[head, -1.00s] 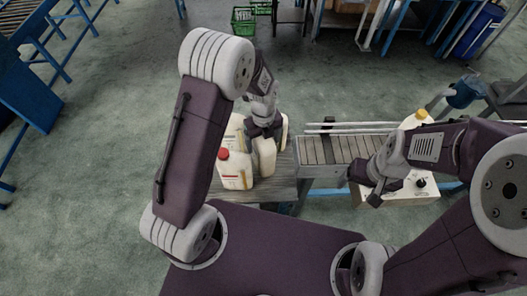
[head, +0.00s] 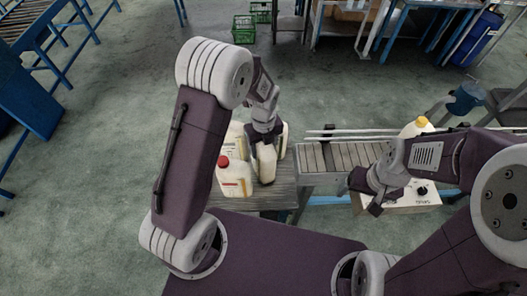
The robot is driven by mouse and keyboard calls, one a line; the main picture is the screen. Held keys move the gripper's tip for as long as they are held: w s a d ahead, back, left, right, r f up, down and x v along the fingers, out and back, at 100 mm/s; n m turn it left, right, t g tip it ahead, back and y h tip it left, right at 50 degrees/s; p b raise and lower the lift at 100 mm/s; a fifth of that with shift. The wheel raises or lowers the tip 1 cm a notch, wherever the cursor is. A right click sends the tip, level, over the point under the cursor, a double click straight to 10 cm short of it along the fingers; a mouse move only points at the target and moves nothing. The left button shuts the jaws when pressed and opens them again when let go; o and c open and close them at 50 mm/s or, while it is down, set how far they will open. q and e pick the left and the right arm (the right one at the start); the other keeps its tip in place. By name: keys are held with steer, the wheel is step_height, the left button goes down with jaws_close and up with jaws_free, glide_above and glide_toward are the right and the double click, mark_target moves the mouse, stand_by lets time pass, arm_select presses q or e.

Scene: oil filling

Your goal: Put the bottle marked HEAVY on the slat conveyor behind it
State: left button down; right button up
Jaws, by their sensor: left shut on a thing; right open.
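Several pale bottles stand on a small wooden table (head: 283,196). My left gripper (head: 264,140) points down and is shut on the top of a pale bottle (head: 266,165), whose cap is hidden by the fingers. A red-capped bottle (head: 235,180) stands just left of it. Another bottle (head: 234,133) is partly hidden behind my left arm, and one more (head: 283,140) shows behind the gripper. No HEAVY mark is readable. The slat conveyor (head: 340,157) begins right of the table. My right gripper (head: 366,196) is open and empty at the conveyor's near side.
A yellow-capped bottle (head: 416,128) stands by the conveyor's far right part, partly behind my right arm. A white box with a dark knob (head: 421,190) is at the conveyor's near side. Rails (head: 350,131) run along its far edge. The conveyor's left slats are clear.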

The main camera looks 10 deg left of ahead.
arm_select(q)
steer(key=r+b, duration=0.1)
steer(key=r, duration=0.2)
steer(key=shift+d+r, duration=0.15)
steer(key=shift+d, duration=0.05)
steer(key=d+r+b, duration=0.1)
steer(key=d+r, duration=0.2)
steer(key=d, duration=0.2)
steer(key=w+d+r+b, duration=0.1)
steer(key=d+r, duration=0.3)
steer(key=d, duration=0.2)
steer(key=shift+w+d+b, duration=0.15)
steer(key=shift+w+b, duration=0.05)
steer(key=shift+b, duration=0.1)
